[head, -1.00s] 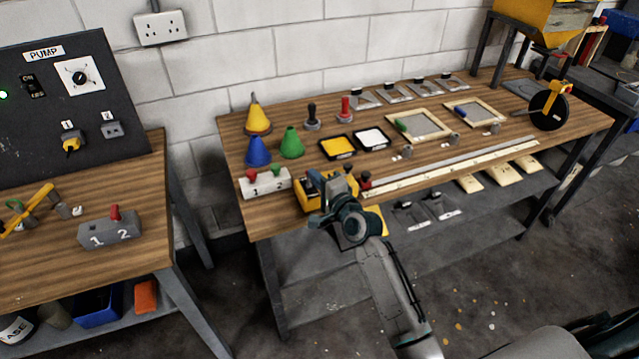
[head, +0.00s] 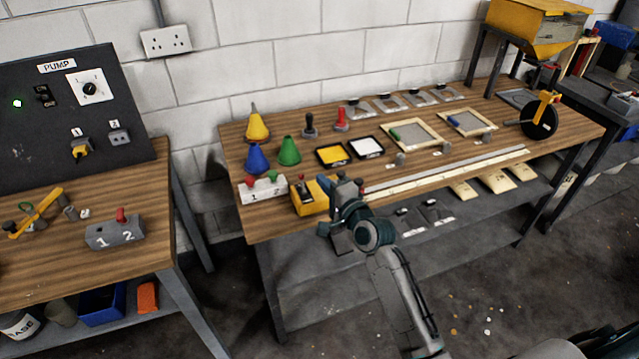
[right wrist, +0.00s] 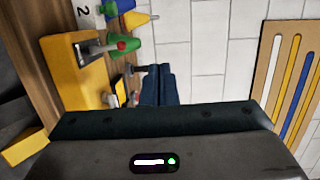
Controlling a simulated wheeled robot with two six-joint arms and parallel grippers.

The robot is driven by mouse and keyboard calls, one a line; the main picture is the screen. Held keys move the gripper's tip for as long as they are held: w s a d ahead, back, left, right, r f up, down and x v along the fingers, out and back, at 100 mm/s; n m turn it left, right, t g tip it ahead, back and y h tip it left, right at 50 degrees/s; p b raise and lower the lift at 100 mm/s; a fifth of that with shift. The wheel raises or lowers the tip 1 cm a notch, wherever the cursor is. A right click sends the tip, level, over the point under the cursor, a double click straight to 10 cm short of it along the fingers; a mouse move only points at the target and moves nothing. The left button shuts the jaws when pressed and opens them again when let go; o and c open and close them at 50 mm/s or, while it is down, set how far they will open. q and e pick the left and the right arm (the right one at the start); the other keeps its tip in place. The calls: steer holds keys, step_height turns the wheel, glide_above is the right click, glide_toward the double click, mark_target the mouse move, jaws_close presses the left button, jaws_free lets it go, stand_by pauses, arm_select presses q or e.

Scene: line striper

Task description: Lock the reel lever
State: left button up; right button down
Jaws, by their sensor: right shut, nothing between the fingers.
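A yellow box (head: 308,198), which I take for the reel, stands at the near left edge of the long bench. My left gripper is not in view.
A white two-lever block (head: 264,189) stands just left of the box. Blue (head: 257,159) and green (head: 289,151) cones stand behind. A long pale rail (head: 440,175) runs to the right. A wheel with a yellow handle (head: 540,117) is at the far right.

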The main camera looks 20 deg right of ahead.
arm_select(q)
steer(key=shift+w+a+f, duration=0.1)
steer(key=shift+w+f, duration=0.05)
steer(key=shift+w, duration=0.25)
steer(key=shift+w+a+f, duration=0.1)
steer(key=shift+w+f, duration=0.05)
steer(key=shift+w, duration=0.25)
arm_select(e)
steer(key=s+r, duration=0.1)
steer(key=s, duration=0.1)
steer(key=s+d+r, duration=0.1)
steer(key=s+r, duration=0.1)
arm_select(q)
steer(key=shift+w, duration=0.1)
arm_select(e)
steer(key=shift+s+d+r, duration=0.1)
